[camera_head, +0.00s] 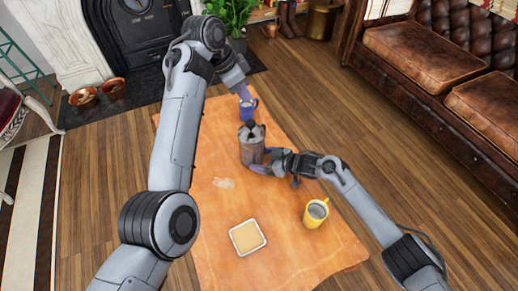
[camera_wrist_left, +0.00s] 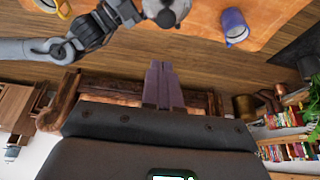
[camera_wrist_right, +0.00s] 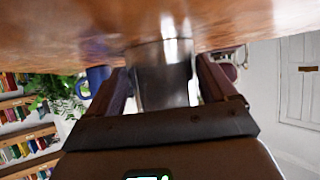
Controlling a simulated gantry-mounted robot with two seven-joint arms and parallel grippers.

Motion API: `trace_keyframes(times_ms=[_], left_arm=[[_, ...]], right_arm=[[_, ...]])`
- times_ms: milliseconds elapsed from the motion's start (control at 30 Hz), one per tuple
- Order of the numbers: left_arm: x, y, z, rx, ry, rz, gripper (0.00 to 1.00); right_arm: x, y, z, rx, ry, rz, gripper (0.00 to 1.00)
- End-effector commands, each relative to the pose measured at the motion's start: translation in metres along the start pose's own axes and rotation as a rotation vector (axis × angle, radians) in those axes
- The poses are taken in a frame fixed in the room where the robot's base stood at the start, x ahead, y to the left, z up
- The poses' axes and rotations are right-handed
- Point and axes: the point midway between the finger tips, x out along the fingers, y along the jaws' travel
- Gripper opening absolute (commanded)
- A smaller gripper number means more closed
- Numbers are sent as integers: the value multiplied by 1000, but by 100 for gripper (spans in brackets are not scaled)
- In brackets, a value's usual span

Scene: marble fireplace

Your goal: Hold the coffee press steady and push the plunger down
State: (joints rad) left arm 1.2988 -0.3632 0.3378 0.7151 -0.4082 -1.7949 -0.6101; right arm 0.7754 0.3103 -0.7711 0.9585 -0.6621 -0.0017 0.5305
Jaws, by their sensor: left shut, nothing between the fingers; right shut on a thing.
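The coffee press (camera_head: 251,150) is a metallic pot with a dark lid and knob, standing upright on the orange-topped table (camera_head: 205,225). My right gripper (camera_head: 259,168) is shut on its lower body; the right wrist view shows the shiny press body (camera_wrist_right: 165,80) between the two fingers. My left gripper (camera_head: 245,94) is shut and empty, raised beyond the press, near the blue mug in the head view. In the left wrist view its closed fingers (camera_wrist_left: 161,66) point toward the table, and the press's top (camera_wrist_left: 166,10) shows just past them, apart. The plunger rod cannot be made out.
A blue mug (camera_head: 248,109) stands behind the press. A yellow mug (camera_head: 315,213) stands at the table's right, and a square white dish (camera_head: 248,237) with yellowish contents lies near the front. A leather sofa (camera_head: 433,75) is beyond the table's right side.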

Motion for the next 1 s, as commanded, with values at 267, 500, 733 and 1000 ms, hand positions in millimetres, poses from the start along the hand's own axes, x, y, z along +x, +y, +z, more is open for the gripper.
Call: trace_keyframes(times_ms=[267, 500, 733, 1000], left_arm=[[-30, 0, 0, -1, 1, 0, 0], [-37, 0, 0, -1, 0, 1, 0], [-37, 0, 0, -1, 0, 1, 0], [-37, 0, 0, -1, 0, 1, 0]], right_arm=[[0, 0, -1, 0, 1, 0, 68], [0, 0, -1, 0, 1, 0, 68], [0, 0, -1, 0, 1, 0, 89], [0, 0, 0, 0, 1, 0, 100]])
